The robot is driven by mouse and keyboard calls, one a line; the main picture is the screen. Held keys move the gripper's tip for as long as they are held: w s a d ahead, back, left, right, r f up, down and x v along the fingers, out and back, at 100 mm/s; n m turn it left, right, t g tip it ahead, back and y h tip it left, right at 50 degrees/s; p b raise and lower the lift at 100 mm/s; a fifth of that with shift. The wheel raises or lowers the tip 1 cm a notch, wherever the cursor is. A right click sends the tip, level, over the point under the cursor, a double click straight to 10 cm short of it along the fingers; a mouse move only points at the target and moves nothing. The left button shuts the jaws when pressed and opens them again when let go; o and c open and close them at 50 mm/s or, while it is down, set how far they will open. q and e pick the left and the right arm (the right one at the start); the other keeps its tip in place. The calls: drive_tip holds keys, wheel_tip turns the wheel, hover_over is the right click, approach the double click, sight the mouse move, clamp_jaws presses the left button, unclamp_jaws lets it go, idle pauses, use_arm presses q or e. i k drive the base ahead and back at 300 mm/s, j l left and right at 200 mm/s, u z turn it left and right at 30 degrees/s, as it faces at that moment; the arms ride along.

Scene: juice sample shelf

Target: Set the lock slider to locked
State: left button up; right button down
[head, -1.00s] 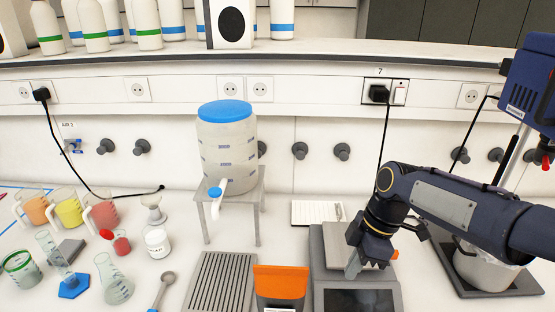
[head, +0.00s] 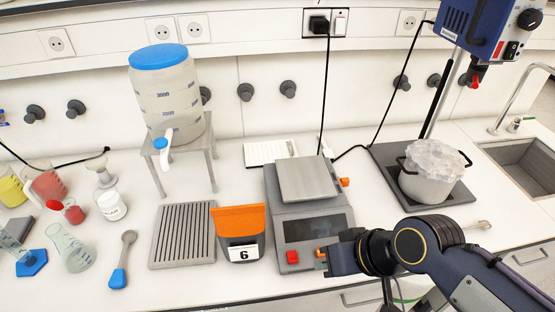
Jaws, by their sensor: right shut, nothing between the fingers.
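A grey balance (head: 278,212) with a square metal pan (head: 308,178) and a dark display (head: 314,228) stands on the bench. An orange tab (head: 344,182) sticks out at its right side beside the pan. I cannot tell for sure whether this tab is the lock slider. A red button (head: 292,257) is at its front left, and a small orange part (head: 321,253) shows at its front right, partly hidden by my gripper. My right gripper (head: 326,263) is shut and empty at the balance's front right corner. I cannot tell whether it touches it. My left gripper is out of view.
An orange-topped bin labelled 6 (head: 239,240) stands close left of the balance, beside a ribbed grey tray (head: 183,236). A pot (head: 434,178) stands on a dark stand base at right. A dispenser (head: 166,95) on a metal stand is behind left. Bench between balance and pot is clear.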

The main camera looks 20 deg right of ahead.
sight(345, 182)
drive_tip(key=z, duration=1.35)
